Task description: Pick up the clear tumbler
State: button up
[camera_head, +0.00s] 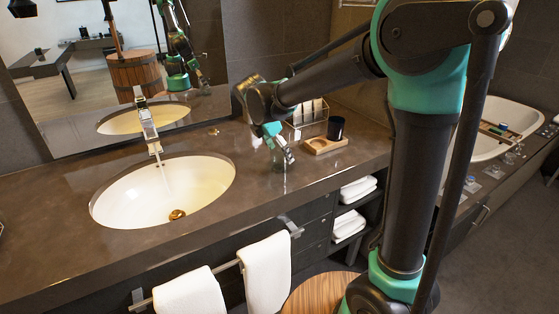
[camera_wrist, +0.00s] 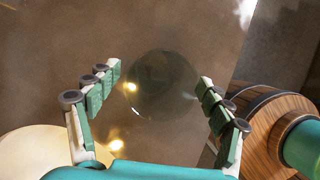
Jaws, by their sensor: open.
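The clear tumbler (camera_wrist: 165,88) is a faint, see-through round shape on the brown counter, seen from above in the wrist view. In the head view the tumbler (camera_head: 278,162) stands on the counter to the right of the sink, partly hidden by my gripper. My gripper (camera_head: 284,146) points down at it from above. In the wrist view my gripper (camera_wrist: 160,77) is open, with one finger on each side of the tumbler in the picture. I cannot tell how far the fingertips are above its rim, and nothing is held.
The sink (camera_head: 150,195) with its faucet (camera_head: 148,130) lies to the left. A wooden tray (camera_head: 322,146), a dark cup (camera_head: 336,128) and a wire rack (camera_head: 306,112) stand close behind on the right. Towels (camera_head: 266,270) hang in front. A wooden stool (camera_wrist: 268,125) stands beside the counter.

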jog(key=shift+f, duration=0.1)
jog(key=c, duration=1.4)
